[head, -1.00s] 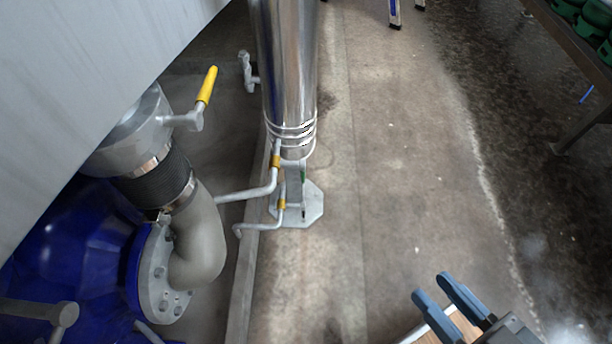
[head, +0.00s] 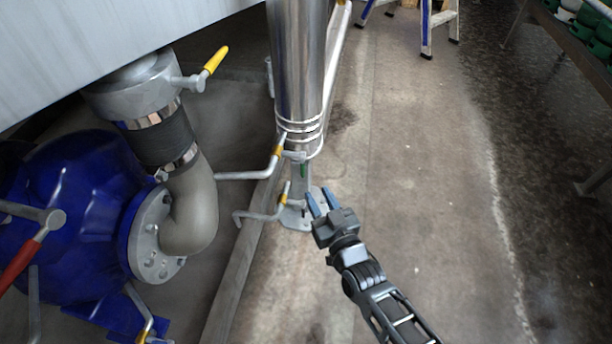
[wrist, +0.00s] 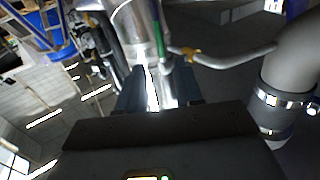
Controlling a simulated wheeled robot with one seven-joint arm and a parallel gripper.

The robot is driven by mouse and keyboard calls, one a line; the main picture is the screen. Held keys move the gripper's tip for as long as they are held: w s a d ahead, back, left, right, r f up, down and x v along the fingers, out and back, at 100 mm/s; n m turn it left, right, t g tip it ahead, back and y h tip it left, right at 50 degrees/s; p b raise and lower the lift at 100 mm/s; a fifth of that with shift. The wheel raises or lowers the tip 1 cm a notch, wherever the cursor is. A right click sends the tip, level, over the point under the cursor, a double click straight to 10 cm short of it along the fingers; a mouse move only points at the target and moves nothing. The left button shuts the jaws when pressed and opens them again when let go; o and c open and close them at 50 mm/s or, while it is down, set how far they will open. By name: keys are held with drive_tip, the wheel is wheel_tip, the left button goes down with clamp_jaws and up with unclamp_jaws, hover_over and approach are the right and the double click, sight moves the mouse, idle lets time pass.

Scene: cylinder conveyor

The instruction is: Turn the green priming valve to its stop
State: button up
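A small green handle (head: 303,171), likely the priming valve, shows low on the shiny steel column (head: 298,75) in the head view. In the wrist view it is a slim green bar (wrist: 158,40) near the top centre, upright beside the column. My gripper (head: 321,200) is just right of and below the green handle in the head view. Its two blue fingers are apart with nothing held. In the wrist view my gripper (wrist: 157,92) points at the column's lower part, and the green bar lies beyond the fingertips. I cannot see any contact.
Thin grey pipes with yellow-orange fittings (head: 278,150) stick out left of the column. A blue pump (head: 75,190) with a grey elbow pipe (head: 195,215) and a yellow lever (head: 215,60) stand further left. A stepladder (head: 428,25) stands behind. Floor on the right is clear.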

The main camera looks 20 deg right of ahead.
sight(304, 169)
drive_tip(key=w+b, duration=0.2)
drive_tip(key=w, duration=0.8)
drive_tip(key=shift+w+d+r+b, duration=0.1)
drive_tip(key=shift+w+d+b, duration=0.05)
drive_tip(key=shift+w+b, duration=0.2)
clamp_jaws()
